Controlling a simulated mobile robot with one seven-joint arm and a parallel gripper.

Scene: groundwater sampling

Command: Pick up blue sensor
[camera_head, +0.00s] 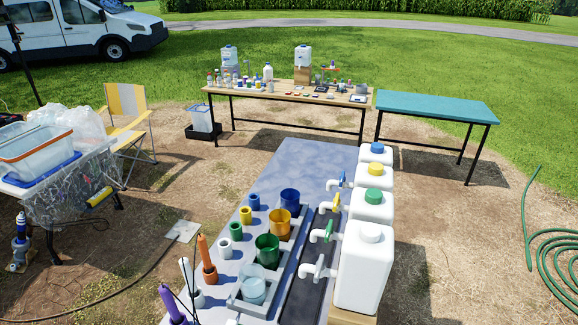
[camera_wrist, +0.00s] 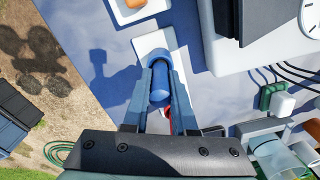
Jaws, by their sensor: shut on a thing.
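In the wrist view my gripper (camera_wrist: 161,66) is shut on a blue cylinder (camera_wrist: 160,86), which looks like the blue sensor. The fingers lie along both its sides, and its lower end is partly hidden between them. A white pad (camera_wrist: 153,42) shows just beyond the fingertips. I cannot tell whether the sensor touches it or is lifted. A small red and white part shows between the fingers below the sensor. My gripper does not show in the head view, where I cannot pick out the sensor for certain.
In the wrist view another white pad with an orange piece (camera_wrist: 134,4) is at the top, and a white device with a dial (camera_wrist: 302,35) stands right. Clear containers (camera_wrist: 275,155) are lower right. In the head view a crowded wooden table (camera_head: 262,90) stands beside a bare teal table (camera_head: 437,106).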

